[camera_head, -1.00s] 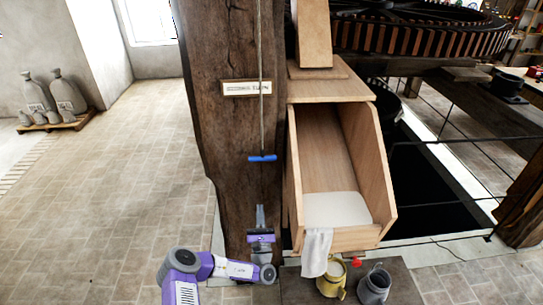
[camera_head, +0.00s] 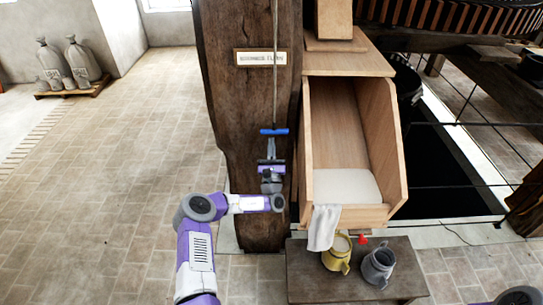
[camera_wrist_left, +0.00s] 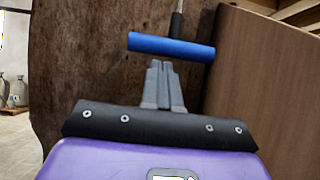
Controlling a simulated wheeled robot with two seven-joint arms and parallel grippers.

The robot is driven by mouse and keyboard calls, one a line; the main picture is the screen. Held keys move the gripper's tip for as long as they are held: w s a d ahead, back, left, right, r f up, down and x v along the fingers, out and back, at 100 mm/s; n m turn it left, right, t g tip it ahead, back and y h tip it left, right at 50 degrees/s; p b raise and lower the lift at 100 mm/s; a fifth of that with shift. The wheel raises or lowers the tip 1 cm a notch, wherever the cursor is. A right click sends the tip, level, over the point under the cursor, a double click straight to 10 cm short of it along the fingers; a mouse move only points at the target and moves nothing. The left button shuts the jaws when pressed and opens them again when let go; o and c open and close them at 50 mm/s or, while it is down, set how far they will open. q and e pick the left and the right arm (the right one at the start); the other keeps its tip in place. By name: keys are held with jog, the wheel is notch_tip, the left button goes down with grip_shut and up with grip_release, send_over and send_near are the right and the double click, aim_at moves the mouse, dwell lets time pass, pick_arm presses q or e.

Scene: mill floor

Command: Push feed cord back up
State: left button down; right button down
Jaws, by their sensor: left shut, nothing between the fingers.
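The feed cord (camera_head: 275,90) hangs down the front of the wooden post (camera_head: 236,110). A blue bar handle (camera_head: 274,131) is at its lower end, lying level. In the left wrist view the blue handle (camera_wrist_left: 170,46) is just beyond my fingertips, with a short dark stem above it. My left gripper (camera_head: 271,141) is shut and empty, pointing up right below the handle. Its fingers also show in the left wrist view (camera_wrist_left: 160,66). I cannot tell whether they touch the handle. My right gripper is out of view.
A wooden meal bin (camera_head: 390,150) with white flour stands right of the post, a white cloth (camera_head: 323,227) over its front edge. A low table (camera_head: 310,270) holds a yellow jug (camera_head: 337,254) and a grey jug (camera_head: 378,267).

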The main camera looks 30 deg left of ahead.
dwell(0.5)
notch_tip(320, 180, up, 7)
jog(key=p, duration=0.7)
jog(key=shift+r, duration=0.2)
